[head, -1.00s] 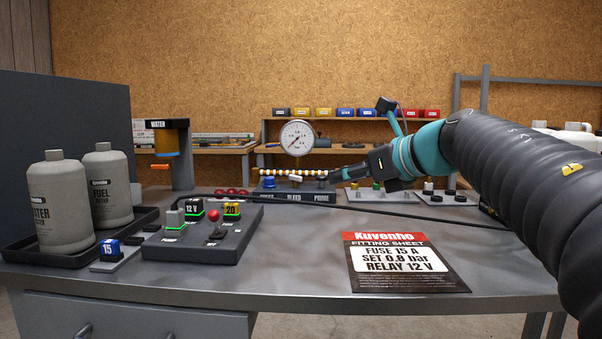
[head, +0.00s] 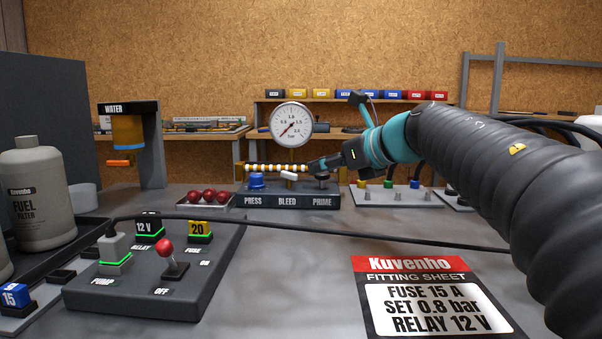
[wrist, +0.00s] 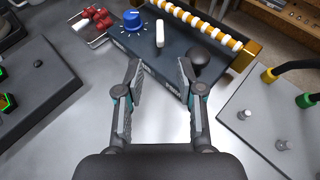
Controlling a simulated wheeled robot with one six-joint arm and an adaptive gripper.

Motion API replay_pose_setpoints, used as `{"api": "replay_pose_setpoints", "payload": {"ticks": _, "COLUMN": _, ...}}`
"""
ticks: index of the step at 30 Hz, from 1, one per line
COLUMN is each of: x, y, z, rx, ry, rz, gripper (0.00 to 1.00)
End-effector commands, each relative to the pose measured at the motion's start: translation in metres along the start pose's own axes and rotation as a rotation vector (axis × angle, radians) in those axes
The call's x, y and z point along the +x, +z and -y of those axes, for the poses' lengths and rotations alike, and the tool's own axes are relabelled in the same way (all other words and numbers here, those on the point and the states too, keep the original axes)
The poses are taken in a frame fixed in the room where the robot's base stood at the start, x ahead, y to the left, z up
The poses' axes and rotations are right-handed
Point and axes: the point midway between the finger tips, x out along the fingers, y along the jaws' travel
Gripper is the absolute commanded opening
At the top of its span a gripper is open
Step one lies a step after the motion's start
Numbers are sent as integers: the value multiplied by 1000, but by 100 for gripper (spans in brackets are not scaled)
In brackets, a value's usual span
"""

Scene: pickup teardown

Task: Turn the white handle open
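The white handle (head: 289,176) sits at the BLEED label in the middle of the dark block (head: 265,202). In the wrist view the handle (wrist: 159,36) is a short white bar, just beyond my fingertips and pointing roughly away from me. My gripper (wrist: 158,72) is open and empty, its two fingers spread on the near side of the handle, apart from it. In the head view my gripper (head: 316,166) is over the PRIME end of the block, right of the handle. A round pressure gauge (head: 291,124) stands behind the block.
A blue knob (wrist: 132,20) is left of the handle and a black knob (wrist: 199,58) right, close to my right finger. A yellow-and-white striped hose (wrist: 205,27) runs behind. A connector plate (wrist: 255,115) lies right, a switch panel (head: 185,275) front left.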

Motion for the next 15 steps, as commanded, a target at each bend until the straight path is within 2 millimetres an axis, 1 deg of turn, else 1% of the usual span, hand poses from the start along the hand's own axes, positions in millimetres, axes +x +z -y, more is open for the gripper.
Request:
{"api": "replay_pose_setpoints", "payload": {"ticks": 1, "x": 11, "y": 0, "z": -1, "rx": 0, "ry": 4, "rz": -2, "gripper": 38}}
{"api": "replay_pose_setpoints", "payload": {"ticks": 9, "x": 58, "y": -1, "z": 1, "rx": 1, "ry": 0, "rz": -2, "gripper": 38}}
{"api": "replay_pose_setpoints", "payload": {"ticks": 12, "x": 71, "y": -1, "z": 2, "rx": 1, "ry": -2, "rz": -1, "gripper": 38}}
{"api": "replay_pose_setpoints", "payload": {"ticks": 15, "x": 79, "y": -1, "z": 2, "rx": 1, "ry": -3, "rz": -1, "gripper": 38}}
